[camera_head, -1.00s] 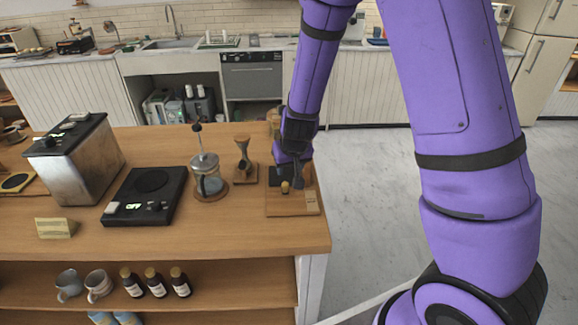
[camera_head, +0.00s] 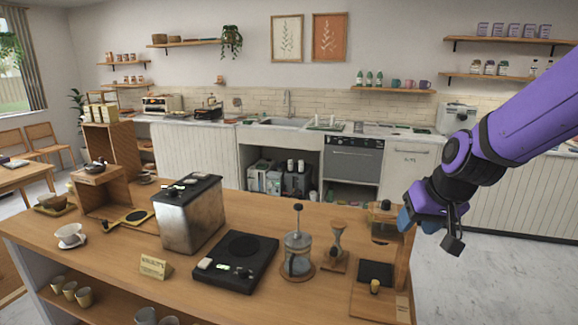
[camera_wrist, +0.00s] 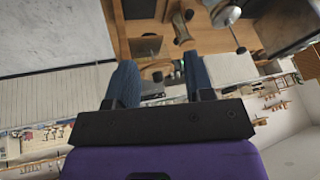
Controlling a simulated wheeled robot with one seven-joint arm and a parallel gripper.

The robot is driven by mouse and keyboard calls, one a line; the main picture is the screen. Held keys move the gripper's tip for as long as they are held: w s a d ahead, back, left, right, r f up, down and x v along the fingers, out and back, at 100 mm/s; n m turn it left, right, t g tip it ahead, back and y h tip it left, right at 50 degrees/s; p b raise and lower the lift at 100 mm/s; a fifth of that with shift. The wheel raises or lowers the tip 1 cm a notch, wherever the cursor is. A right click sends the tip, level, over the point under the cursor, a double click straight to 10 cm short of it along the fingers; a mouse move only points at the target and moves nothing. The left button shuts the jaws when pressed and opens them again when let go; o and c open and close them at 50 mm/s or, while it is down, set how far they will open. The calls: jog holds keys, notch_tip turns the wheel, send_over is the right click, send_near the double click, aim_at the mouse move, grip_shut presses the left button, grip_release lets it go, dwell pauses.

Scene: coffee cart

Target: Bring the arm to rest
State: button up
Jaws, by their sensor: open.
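My purple arm reaches in from the right in the head view, and my gripper (camera_head: 408,222) hangs beside the right end of the wooden counter (camera_head: 130,240), at about the height of the things on it. In the wrist view my gripper (camera_wrist: 160,82) has its two blue fingers apart, with nothing held between them.
Near the gripper on the counter are a grinder-like stand (camera_head: 383,222), a wooden board with a black pad (camera_head: 376,272), a wooden-handled tool on a stand (camera_head: 337,240) and a French press (camera_head: 298,262). A black scale (camera_head: 236,262) is farther left. Floor (camera_head: 490,280) is clear at right.

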jog(key=s+d+r, duration=0.1)
jog(key=s+r, duration=0.2)
jog(key=s, duration=0.3)
jog(key=s+d+r+h, duration=0.1)
jog(key=s+d+r, duration=0.1)
jog(key=s+r, duration=0.2)
jog(key=s+d+r+h, duration=0.1)
jog(key=s+r, duration=0.3)
jog(key=s, duration=0.6)
jog(key=shift+d, duration=0.45)
dwell(0.5)
